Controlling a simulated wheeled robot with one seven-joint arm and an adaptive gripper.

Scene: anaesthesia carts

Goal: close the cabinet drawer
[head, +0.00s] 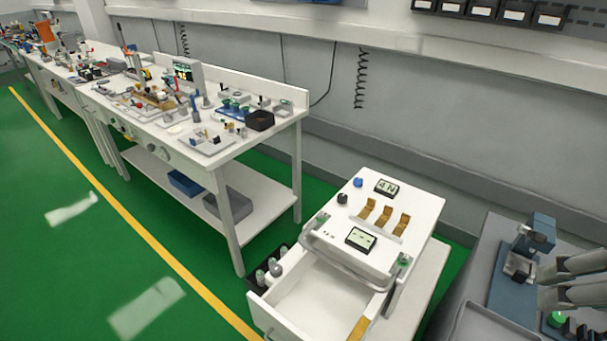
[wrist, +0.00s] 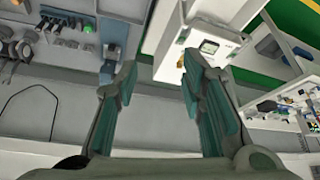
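The white cabinet (head: 415,215) stands at the lower right of the head view. Its top drawer (head: 330,290) is pulled out toward the viewer, and the inside looks mostly empty, with a brownish piece at its right side. The frame cuts off the drawer's front right part. In the wrist view, a white unit with a small display (wrist: 208,47), seemingly this cabinet, shows beyond the fingers; I cannot make out the drawer there. My gripper (wrist: 160,62) is open, with nothing between its two fingers, and is apart from the cabinet.
A black holder with green-topped vials (head: 268,270) sits beside the drawer's left side. A long workbench (head: 215,155) crowded with tools stands at the left. A grey bench with a blue device (head: 510,285) stands at the right. Green floor (head: 130,250) is clear at the lower left.

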